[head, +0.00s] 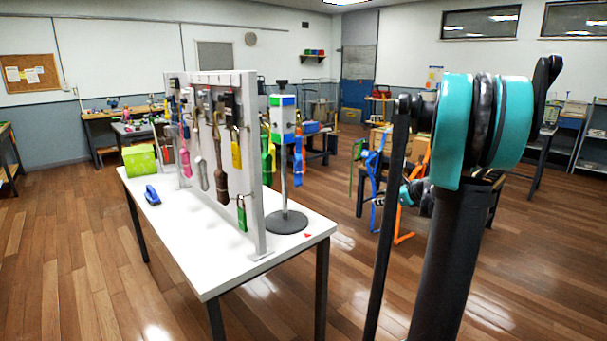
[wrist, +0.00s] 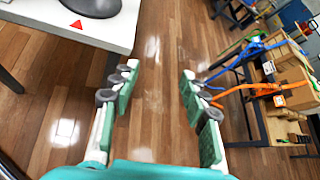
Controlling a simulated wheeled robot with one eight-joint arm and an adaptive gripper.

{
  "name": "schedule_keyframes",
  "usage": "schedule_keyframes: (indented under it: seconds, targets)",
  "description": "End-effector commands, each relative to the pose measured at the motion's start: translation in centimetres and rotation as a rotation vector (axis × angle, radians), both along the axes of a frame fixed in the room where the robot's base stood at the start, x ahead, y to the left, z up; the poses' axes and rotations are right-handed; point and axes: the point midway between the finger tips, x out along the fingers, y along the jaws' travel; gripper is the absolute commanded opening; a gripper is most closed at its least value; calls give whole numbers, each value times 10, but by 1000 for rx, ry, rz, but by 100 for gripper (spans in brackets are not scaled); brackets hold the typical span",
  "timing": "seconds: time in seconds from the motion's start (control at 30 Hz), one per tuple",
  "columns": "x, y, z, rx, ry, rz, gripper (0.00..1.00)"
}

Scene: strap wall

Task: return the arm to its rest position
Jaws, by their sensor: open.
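My gripper (wrist: 160,88) shows in the wrist view with its two green-padded fingers spread wide apart. It is open and nothing is between the fingers; bare wood floor lies behind them. In the head view my arm stands at the right, with teal and black joints on a dark column.
A white strap panel (head: 247,180) with several hanging straps stands on the table. A round-based stand (head: 287,222), a blue object (head: 152,195) and a green box (head: 139,160) are there too. A bench with cardboard boxes (wrist: 290,90) and colored straps is at the right. Floor between is clear.

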Motion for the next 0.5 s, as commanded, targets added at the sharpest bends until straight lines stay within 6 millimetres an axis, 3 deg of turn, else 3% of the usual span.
schedule_keyframes:
  seconds: [0.03,0.2,0.33,0.5]
  targets:
    - [-20,29,-10,-120,0,94,45]
    - [-102,102,-55,-599,-25,493,45]
    - [-171,137,-90,-941,-61,832,45]
    - [-261,156,-134,-1331,-126,1296,45]
